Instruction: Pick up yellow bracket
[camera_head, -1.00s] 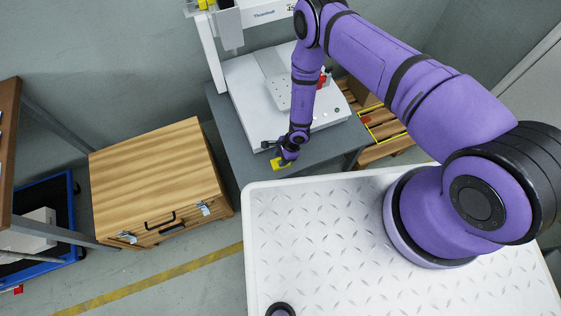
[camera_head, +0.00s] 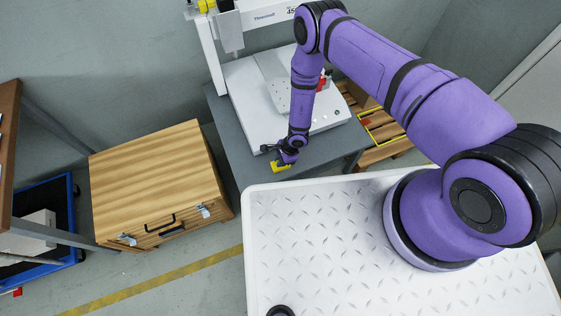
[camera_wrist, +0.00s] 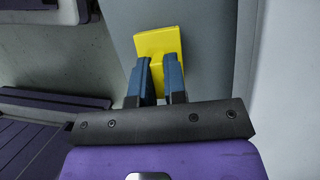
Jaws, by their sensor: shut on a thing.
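The yellow bracket (camera_wrist: 158,46) is between the two blue fingers of my gripper (camera_wrist: 159,75) in the wrist view. Its flat yellow face shows past the fingertips, and its lower part is partly hidden by the fingers. In the head view the bracket (camera_head: 281,166) is at the end of my purple arm, near the front edge of the grey table (camera_head: 232,150). My gripper (camera_head: 286,158) is shut on it. I cannot tell how high the bracket is above the table.
The white gantry machine (camera_head: 255,100) stands on the grey table just behind my gripper. A wooden cabinet (camera_head: 150,175) stands at the left. Wooden crates (camera_head: 385,135) are at the right. The floor between cabinet and my base is clear.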

